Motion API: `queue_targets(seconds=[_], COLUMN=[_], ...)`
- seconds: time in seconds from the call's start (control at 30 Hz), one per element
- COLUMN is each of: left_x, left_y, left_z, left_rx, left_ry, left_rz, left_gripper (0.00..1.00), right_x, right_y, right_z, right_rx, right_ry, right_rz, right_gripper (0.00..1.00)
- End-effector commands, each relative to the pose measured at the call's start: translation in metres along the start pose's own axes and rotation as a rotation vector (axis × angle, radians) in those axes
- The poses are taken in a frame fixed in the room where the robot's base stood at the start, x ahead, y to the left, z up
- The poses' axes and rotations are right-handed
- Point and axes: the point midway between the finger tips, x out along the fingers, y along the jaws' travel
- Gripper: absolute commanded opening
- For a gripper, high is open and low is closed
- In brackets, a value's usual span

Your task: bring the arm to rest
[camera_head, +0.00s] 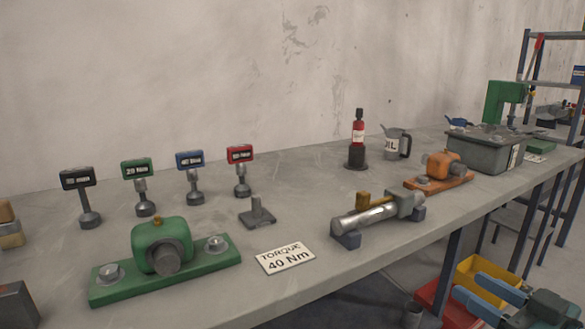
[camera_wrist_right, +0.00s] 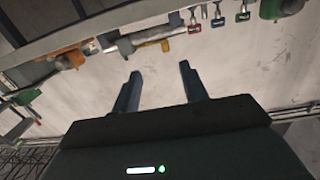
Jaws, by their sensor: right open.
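My right gripper (camera_head: 467,284) is at the lower right of the head view, beyond the bench's front edge and apart from it. Its two blue-grey fingers point left and stand apart with nothing between them. The right wrist view also shows the gripper (camera_wrist_right: 160,69) open and empty, with bare floor or wall surface behind the fingers. The bench items appear upside down along the top of that view. My left gripper is in neither view.
The grey bench (camera_head: 330,275) holds a green pump (camera_head: 160,246), several torque tools, a torque sign (camera_head: 285,258), a silver cylinder (camera_head: 365,216) and an orange pump (camera_head: 440,168). A yellow bin (camera_head: 484,272) and a red bin (camera_head: 452,313) sit close to my right gripper, below the bench.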

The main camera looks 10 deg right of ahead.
Motion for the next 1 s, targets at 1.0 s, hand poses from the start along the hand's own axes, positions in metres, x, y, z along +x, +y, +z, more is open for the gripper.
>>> queue_targets(seconds=[1.0], left_x=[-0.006], left_y=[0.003], left_z=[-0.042], left_rx=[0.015], left_ry=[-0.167], left_rz=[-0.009], left_gripper=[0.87], right_x=[-0.002], right_y=[-0.193], right_z=[0.149], right_rx=[0.043], right_ry=[-0.389], right_rz=[0.059], right_gripper=[0.44])
